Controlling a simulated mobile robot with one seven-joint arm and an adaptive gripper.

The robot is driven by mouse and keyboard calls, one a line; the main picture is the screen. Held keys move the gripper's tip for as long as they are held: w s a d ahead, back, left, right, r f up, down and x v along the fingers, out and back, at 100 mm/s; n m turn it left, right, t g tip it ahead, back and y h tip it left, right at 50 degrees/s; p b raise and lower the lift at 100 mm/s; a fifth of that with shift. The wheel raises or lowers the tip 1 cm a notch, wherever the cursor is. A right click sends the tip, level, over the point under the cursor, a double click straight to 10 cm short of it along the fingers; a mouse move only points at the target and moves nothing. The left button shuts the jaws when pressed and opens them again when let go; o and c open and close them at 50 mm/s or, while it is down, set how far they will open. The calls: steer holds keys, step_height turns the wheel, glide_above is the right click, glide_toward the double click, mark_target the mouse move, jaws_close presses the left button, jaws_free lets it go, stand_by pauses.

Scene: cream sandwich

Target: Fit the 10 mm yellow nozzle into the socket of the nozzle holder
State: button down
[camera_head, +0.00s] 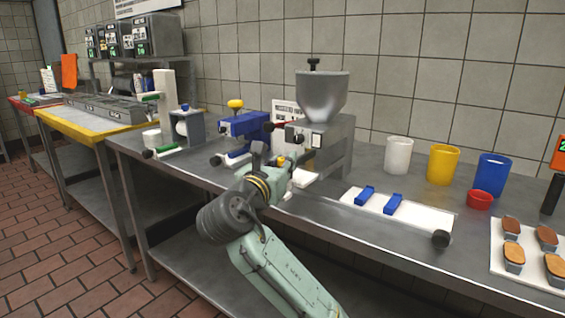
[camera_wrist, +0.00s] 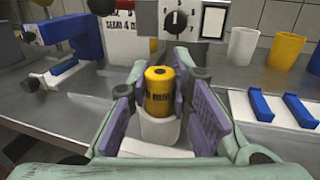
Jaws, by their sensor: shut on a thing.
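The yellow nozzle (camera_wrist: 160,92), a cylinder with dark print and a dark end, is between the purple pads of my gripper (camera_wrist: 162,100) in the wrist view. My gripper is shut on it. A whitish rounded part (camera_wrist: 159,130) shows just below the yellow; I cannot tell whether it belongs to the nozzle. In the head view my gripper (camera_head: 277,172) is in front of the grey hopper machine (camera_head: 320,142), and a small yellow spot of the nozzle (camera_head: 281,160) shows. A dark round part (camera_wrist: 176,55) lies just beyond the nozzle. The holder's socket cannot be made out.
A blue machine (camera_head: 243,126) with a yellow knob stands left of the hopper machine. A white tray (camera_head: 425,217) with two blue pieces lies right.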

steer(key=shift+f, duration=0.2)
steer(key=c, duration=1.5)
jaws_free()
steer(key=shift+o, duration=0.2)
steer(key=shift+r, duration=0.2)
steer(key=shift+s+a, duration=0.1)
steer(key=shift+s, duration=0.15)
steer(key=v, duration=1.1)
steer(key=shift+s, duration=0.25)
